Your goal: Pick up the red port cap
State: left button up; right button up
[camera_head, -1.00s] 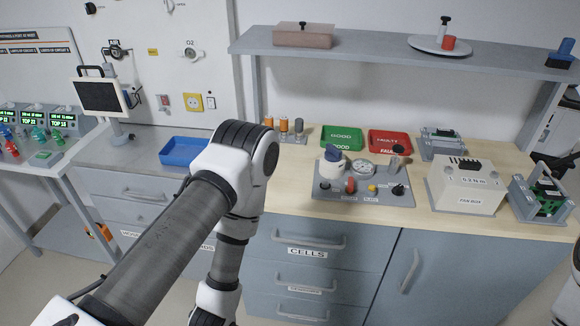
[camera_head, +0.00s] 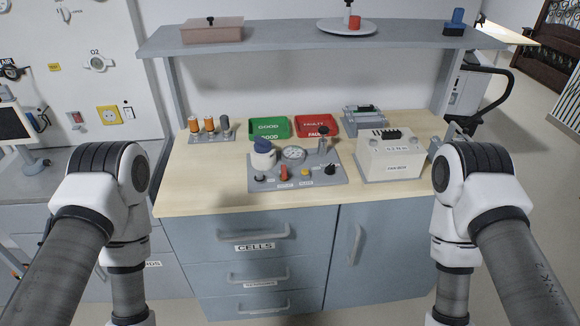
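I cannot tell for certain which red piece is the port cap. A small red cylinder (camera_head: 354,22) sits on a round white dish (camera_head: 334,28) on the upper shelf, beside a dark-topped post (camera_head: 347,12). Another small red part (camera_head: 283,173) stands at the front of the grey test panel (camera_head: 300,183) on the bench. Both of my arms show at the left and right of the picture and bend downward. Both grippers are below the picture edge and hidden.
The shelf (camera_head: 270,41) also holds a pinkish box (camera_head: 212,31) and a blue item (camera_head: 455,20). The wooden bench (camera_head: 200,190) bears a green tray (camera_head: 269,127), a red tray (camera_head: 316,124), several orange-topped cylinders (camera_head: 209,124) and a white box (camera_head: 390,158). Bare wood lies at its front left.

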aim_at(354, 21)
jog(key=i+l, duration=0.15)
jog(key=l, duration=0.15)
jog(key=i+l, duration=0.15)
jog(key=l, duration=0.15)
jog(key=i+l, duration=0.1)
jog(key=l, duration=0.25)
jog(key=i+l, duration=0.15)
jog(key=l, duration=0.15)
jog(key=l+u, duration=0.15)
jog(key=u, duration=0.25)
jog(key=i+l+u, duration=0.1)
jog(key=u, duration=0.35)
jog(key=l+u, duration=0.25)
jog(key=u, duration=0.15)
